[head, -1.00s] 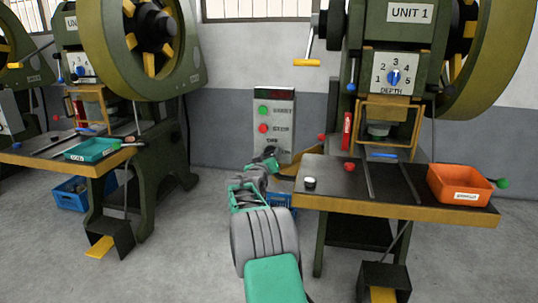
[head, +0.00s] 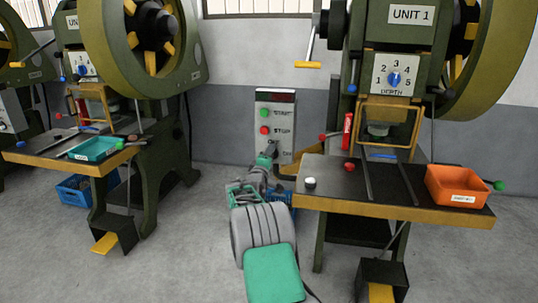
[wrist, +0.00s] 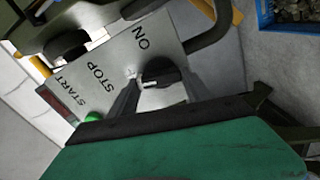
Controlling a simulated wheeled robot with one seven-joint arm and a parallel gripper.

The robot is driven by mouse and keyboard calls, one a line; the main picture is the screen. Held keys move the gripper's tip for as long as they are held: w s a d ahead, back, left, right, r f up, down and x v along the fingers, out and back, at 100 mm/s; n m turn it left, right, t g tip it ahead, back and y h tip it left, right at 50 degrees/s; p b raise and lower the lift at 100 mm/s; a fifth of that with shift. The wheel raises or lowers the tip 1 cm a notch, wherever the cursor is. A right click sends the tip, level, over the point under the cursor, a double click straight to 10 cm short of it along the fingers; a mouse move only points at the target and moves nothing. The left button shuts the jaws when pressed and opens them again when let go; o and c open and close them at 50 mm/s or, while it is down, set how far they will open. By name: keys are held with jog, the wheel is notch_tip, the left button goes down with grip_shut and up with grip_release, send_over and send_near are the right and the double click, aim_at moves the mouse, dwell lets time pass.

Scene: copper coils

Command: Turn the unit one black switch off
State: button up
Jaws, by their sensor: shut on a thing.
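The unit one control panel (head: 288,148) is a grey box on the wall side, left of the Unit 1 press, with a green START button (head: 264,113) and a red STOP button (head: 264,130). The black switch (wrist: 158,74) is near the panel's lower end, close to the ON label in the wrist view. My gripper (wrist: 160,90) is shut on the black switch, with one finger on each side of it. In the head view my gripper (head: 269,158) reaches the panel's lower part and hides most of the switch. The OFF label is not readable.
A blue crate (wrist: 290,14) lies near the panel's foot. Another press stands at left. Open floor lies between the presses.

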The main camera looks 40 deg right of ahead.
jog(key=shift+n+p, duration=0.5)
jog(key=shift+n, duration=0.7)
jog(key=o, duration=1.4)
jog(key=shift+c, duration=0.2)
jog(key=shift+a, duration=0.1)
jog(key=v, duration=0.7)
jog(key=shift+s+a+p, duration=0.2)
jog(key=shift+a+p, duration=0.1)
jog(key=shift+p, duration=0.15)
